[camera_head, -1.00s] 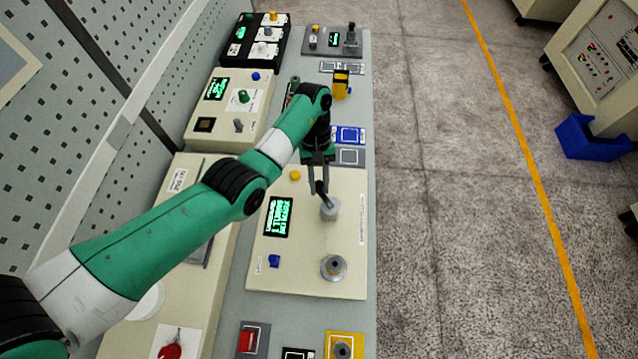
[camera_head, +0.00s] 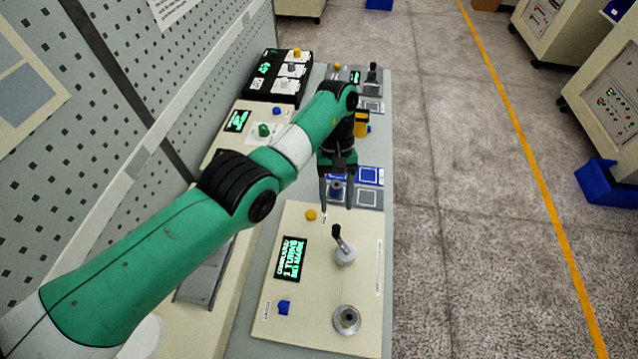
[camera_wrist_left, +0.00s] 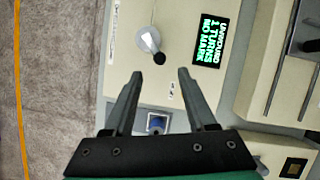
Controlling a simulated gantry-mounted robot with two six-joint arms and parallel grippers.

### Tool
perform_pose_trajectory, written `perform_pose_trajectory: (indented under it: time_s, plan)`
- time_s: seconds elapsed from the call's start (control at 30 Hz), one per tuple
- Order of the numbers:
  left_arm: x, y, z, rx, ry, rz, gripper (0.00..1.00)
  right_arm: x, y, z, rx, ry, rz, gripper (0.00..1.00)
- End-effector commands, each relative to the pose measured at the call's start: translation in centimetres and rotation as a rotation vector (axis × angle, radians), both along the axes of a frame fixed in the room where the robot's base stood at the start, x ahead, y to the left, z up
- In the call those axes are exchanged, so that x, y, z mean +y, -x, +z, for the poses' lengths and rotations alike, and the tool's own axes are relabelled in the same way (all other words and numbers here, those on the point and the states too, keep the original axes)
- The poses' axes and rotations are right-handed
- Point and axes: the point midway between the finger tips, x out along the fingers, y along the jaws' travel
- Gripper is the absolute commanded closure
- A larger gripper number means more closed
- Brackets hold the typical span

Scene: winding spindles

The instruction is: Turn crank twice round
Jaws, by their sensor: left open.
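The crank (camera_head: 346,252) has a round grey hub and an arm ending in a black knob (camera_head: 337,231). It stands on a cream panel, and its knob points towards the far side in the head view. In the left wrist view the crank (camera_wrist_left: 149,40) lies beyond the fingertips, with its knob towards my gripper. My left gripper (camera_head: 336,205) is open and empty, its fingers spread just beyond the knob and apart from it. My right gripper is not in view.
A silver spindle (camera_head: 346,320) stands on the near part of the panel. A blue button (camera_head: 284,307) and a yellow button (camera_head: 311,215) are also on it. Other control units line the bench beyond. Open floor lies to the right.

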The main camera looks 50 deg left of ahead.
Motion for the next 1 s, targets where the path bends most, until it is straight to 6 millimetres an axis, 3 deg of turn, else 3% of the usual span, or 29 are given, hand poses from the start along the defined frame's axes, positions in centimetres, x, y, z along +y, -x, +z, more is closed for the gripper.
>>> perform_pose_trajectory:
  time_s: [0.03, 0.2, 0.6, 0.73, 0.87, 1.0]
  plan:
    - [-0.1, -0.3, 0.2, -0.002, 0.0, -0.004, 0.43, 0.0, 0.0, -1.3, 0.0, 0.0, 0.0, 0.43]
    - [-0.1, -0.5, 1.9, 0.0, 0.002, -0.008, 0.43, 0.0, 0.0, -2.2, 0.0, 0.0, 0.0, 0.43]
    - [-0.1, -0.5, 2.6, 0.002, 0.001, -0.005, 0.43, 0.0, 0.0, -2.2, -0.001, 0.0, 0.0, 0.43]
    - [-0.4, -0.7, 2.6, 0.028, -0.01, 0.099, 0.43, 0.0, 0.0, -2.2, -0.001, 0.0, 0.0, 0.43]
    - [-5.8, -2.0, 5.4, 0.029, 0.241, 0.204, 0.43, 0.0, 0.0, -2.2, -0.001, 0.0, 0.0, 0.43]
    - [-12.2, -3.1, 12.6, 0.048, 0.645, 0.251, 0.43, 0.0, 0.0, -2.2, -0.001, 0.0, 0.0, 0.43]
